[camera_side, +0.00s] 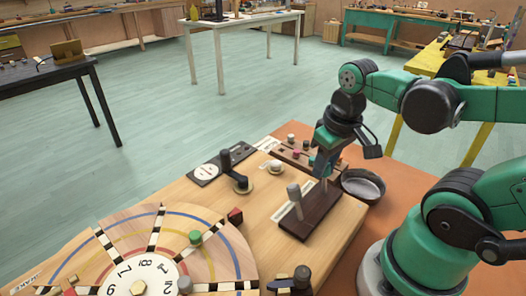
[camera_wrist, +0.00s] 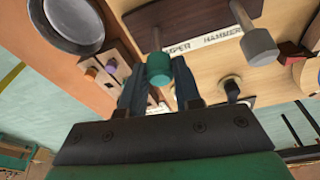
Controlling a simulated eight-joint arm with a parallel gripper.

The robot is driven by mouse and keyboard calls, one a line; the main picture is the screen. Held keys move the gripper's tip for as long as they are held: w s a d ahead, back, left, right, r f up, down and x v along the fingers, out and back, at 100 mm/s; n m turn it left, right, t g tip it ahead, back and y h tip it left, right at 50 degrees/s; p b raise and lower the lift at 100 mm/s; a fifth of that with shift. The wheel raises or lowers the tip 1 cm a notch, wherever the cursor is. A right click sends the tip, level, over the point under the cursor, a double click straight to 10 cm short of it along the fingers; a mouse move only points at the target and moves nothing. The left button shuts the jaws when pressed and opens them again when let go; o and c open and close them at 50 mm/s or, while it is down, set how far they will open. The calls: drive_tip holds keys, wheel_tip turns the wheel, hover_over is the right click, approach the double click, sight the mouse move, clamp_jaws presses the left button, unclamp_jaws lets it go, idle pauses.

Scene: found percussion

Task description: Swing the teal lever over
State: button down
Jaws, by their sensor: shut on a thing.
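The teal lever's round knob (camera_wrist: 158,68) sits between my gripper's two dark fingers (camera_wrist: 157,88) in the wrist view. The fingers are shut on it. In the side view my gripper (camera_side: 324,165) is over the far right end of this base (camera_side: 312,214), and the knob is mostly hidden there. A grey cylindrical hammer head (camera_side: 294,193) stands at the other end of the base; it also shows in the wrist view (camera_wrist: 258,44).
A metal bowl (camera_side: 363,185) is right beside the base. A wooden block with small knobs (camera_side: 294,153) lies behind it. A black lever device (camera_side: 238,180) stands to the left, and a large numbered dial (camera_side: 145,270) is at front left.

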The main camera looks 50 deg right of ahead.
drive_tip(key=shift+s+t, duration=0.2)
drive_tip(key=shift+t, duration=0.2)
drive_tip(key=c, duration=0.6)
unclamp_jaws()
drive_tip(key=shift+v, duration=2.85)
